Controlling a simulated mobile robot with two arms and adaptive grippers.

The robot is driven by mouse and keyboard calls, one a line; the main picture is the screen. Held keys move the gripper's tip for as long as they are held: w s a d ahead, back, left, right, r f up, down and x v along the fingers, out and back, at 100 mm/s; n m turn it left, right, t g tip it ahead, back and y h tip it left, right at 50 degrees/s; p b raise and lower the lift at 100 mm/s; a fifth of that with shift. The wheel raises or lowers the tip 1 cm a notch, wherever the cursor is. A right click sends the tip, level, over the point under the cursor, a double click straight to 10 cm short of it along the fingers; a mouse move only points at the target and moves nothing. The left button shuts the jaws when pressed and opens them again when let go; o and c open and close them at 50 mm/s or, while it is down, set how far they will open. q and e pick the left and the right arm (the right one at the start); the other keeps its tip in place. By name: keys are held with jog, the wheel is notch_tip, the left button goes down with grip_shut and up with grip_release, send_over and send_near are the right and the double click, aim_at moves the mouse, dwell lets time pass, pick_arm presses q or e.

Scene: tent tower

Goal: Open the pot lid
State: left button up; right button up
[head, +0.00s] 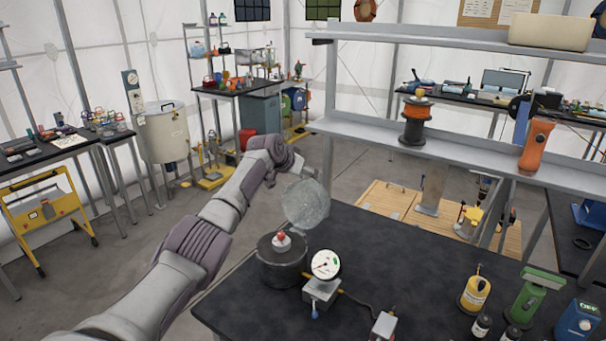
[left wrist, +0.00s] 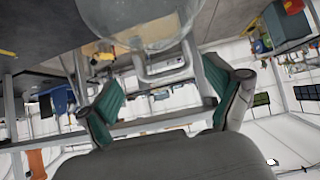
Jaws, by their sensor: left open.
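A dark round pot (head: 280,274) stands on the black table, with a small white and red item (head: 281,240) at its top. The round, greyish, see-through lid (head: 308,206) is tilted up steeply behind the pot. It fills the top of the left wrist view (left wrist: 138,22), with a pale bracket-like handle (left wrist: 165,72) below it. My left gripper (head: 312,178) is at the lid's upper edge. In the left wrist view its green-padded fingers (left wrist: 162,82) are spread apart on either side of the handle; I cannot tell if they touch it. My right gripper is out of view.
A dial gauge (head: 325,264) on a metal block stands right beside the pot. A yellow bottle (head: 475,294) and a green device (head: 538,294) stand at the right of the black table (head: 400,260). A metal shelf (head: 450,152) rises behind. The table's middle is mostly clear.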

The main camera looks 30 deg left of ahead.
pick_arm(q)
jog(key=shift+s+f, duration=0.1)
jog(key=shift+s, duration=0.05)
jog(key=v, duration=1.2)
jog(key=shift+c, duration=0.4)
